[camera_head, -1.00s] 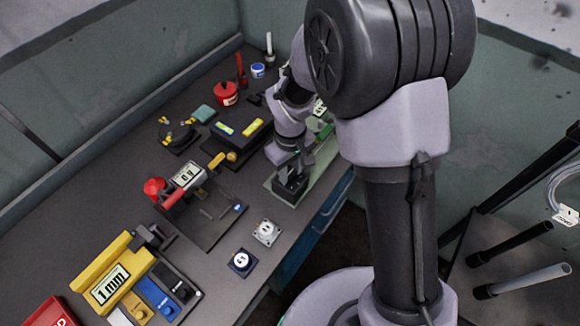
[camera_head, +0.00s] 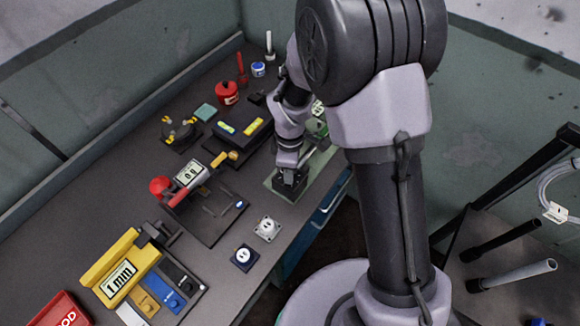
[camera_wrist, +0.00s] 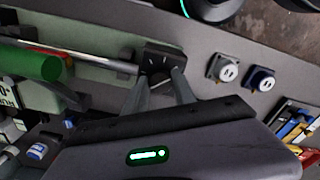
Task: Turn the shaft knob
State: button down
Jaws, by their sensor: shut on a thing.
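The shaft knob (camera_wrist: 160,58) looks like a dark block at the end of a grey metal shaft (camera_wrist: 100,60) in the wrist view. My gripper (camera_wrist: 161,78) has its two grey fingers on either side of the block and is shut on it. Where the fingertips touch is partly hidden. In the head view my gripper (camera_head: 289,180) is low over the near end of a pale green base plate (camera_head: 312,172). There the knob is mostly covered by the gripper.
A fixture with a red knob (camera_head: 160,187) and a yellow 1 mm block (camera_head: 118,276) are farther left.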

jog(key=shift+n, duration=0.3)
jog(key=c, duration=1)
grip_release()
jog(key=shift+c, duration=0.2)
notch_tip(320, 180, up, 18)
jog(key=p, duration=0.4)
jog(key=shift+f+p, duration=0.25)
jog(key=shift+p, duration=0.05)
